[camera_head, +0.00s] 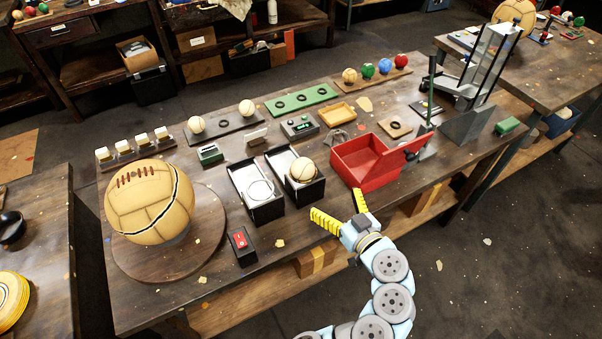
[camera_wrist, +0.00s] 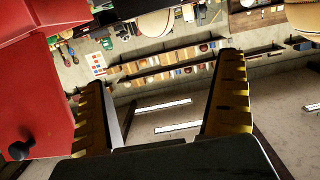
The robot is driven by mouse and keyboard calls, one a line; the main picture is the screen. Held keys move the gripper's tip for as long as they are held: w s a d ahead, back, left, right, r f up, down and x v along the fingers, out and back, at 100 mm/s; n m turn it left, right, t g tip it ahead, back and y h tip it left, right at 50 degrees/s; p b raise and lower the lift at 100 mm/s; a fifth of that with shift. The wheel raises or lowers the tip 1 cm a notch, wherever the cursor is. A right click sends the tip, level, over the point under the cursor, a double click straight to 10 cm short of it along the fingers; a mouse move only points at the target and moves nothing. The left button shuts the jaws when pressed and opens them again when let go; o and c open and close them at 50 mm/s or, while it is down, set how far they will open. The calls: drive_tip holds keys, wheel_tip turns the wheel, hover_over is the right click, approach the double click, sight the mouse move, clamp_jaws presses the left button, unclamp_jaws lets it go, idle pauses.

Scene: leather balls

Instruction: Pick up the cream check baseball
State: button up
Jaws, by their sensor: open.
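A cream ball with dark lines (camera_head: 302,169) sits in the right one of two black-sided trays (camera_head: 308,189). Two paler cream balls, one on the left (camera_head: 196,124) and one on the right (camera_head: 246,107), rest on a dark board. The balls are too small to tell which has the check pattern. My gripper (camera_head: 335,203) is open and empty at the table's front edge, in front of the trays and apart from them. In the wrist view its yellow fingers (camera_wrist: 162,72) are spread with nothing between them, and no small cream ball is clearly seen there.
An open red box (camera_head: 352,163) stands right of the trays, close to my gripper; red surfaces (camera_wrist: 35,85) fill the wrist view's left side. A large stitched ball (camera_head: 148,203) rests on a round board at left. A red switch (camera_head: 241,242) stands near the front edge.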

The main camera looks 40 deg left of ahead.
sight(307, 170)
drive_tip(key=x, duration=1.1)
drive_tip(key=shift+w+a+f, duration=0.2)
drive_tip(key=shift+a, duration=0.15)
drive_tip(key=shift+w+a+f+b, duration=0.2)
drive_tip(key=shift+a, duration=0.2)
drive_tip(key=shift+w+a+f+b, duration=0.15)
drive_tip(key=shift+a+f, duration=0.05)
drive_tip(key=shift+a, duration=0.2)
drive_tip(key=shift+f+x, duration=0.2)
drive_tip(key=shift+x, duration=1.6)
drive_tip(key=shift+w, duration=0.1)
drive_tip(key=c, duration=1.3)
